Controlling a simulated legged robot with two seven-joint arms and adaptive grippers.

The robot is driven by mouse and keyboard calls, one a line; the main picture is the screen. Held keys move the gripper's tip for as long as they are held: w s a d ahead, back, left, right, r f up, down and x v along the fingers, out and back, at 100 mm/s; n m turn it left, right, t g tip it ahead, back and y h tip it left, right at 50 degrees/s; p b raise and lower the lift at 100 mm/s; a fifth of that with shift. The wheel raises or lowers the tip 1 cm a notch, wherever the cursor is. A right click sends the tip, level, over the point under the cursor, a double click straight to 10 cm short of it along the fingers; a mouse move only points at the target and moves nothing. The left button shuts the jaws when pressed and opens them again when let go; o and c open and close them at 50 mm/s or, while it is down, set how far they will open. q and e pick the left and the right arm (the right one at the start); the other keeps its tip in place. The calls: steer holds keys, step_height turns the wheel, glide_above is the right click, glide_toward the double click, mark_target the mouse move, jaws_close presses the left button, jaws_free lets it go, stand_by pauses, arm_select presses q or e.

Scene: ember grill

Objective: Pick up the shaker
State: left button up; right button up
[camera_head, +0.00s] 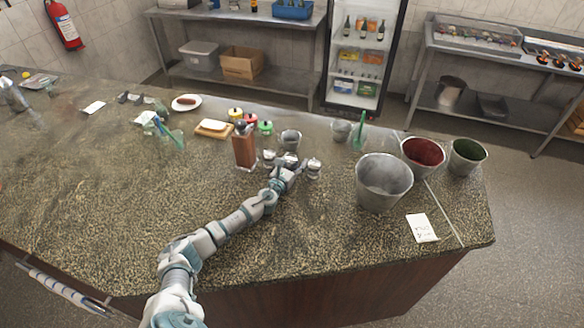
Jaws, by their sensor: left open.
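Two small silver shakers stand on the speckled counter (130,220), one left (269,158) and one right (314,168) of my left gripper (292,164). My left gripper is open, with its fingers between the two shakers. It is close to the right one; whether it touches it I cannot tell. The fingers hide part of the area behind them. My right gripper is not in view.
A brown bottle (244,148) stands left of the shakers, and a small metal cup (290,139) stands behind. A large metal bucket (383,183) stands to the right, with a red-lined bucket (422,156) beyond. The counter's front left is clear.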

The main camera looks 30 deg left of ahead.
arm_select(q)
steer(key=shift+a+f, duration=0.15)
steer(key=shift+a, duration=0.15)
steer(key=c, duration=0.8)
steer(key=shift+d, duration=0.15)
steer(key=shift+c, duration=0.5)
steer(key=shift+c, duration=0.4)
